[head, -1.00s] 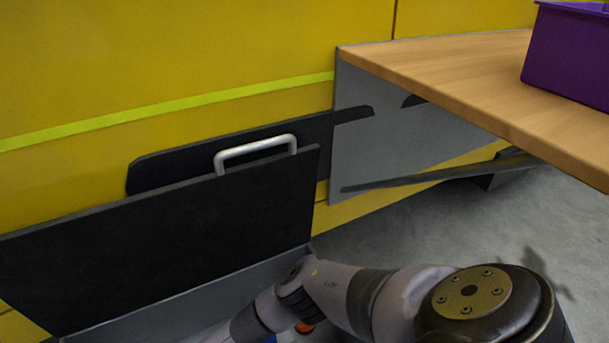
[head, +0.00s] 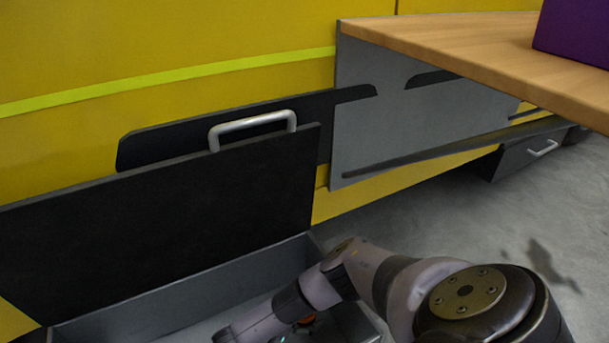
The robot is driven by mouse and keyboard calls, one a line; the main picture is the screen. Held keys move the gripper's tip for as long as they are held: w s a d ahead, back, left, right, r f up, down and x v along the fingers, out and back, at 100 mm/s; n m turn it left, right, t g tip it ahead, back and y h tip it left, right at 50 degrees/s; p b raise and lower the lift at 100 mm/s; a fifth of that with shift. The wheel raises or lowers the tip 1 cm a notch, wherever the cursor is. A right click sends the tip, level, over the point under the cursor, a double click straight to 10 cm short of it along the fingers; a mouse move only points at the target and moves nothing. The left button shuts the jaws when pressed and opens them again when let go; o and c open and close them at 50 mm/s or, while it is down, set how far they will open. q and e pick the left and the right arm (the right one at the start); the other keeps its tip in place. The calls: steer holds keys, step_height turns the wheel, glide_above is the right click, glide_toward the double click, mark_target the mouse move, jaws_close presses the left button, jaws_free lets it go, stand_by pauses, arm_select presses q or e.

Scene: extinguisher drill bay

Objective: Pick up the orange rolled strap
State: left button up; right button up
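A small orange-red patch (head: 306,320) shows at the bottom of the head view, mostly hidden by my arm; I cannot tell whether it is the rolled strap. One of my arms comes in from the lower right and reaches left over a grey open bin (head: 190,297). That arm's fingertips are below the picture's edge. My other gripper does not show.
A black panel (head: 170,230) with a pale handle (head: 252,128) stands up behind the bin, against the yellow wall. A wooden tabletop (head: 460,45) with a purple box (head: 575,32) is at upper right. Grey floor (head: 440,215) lies open below it.

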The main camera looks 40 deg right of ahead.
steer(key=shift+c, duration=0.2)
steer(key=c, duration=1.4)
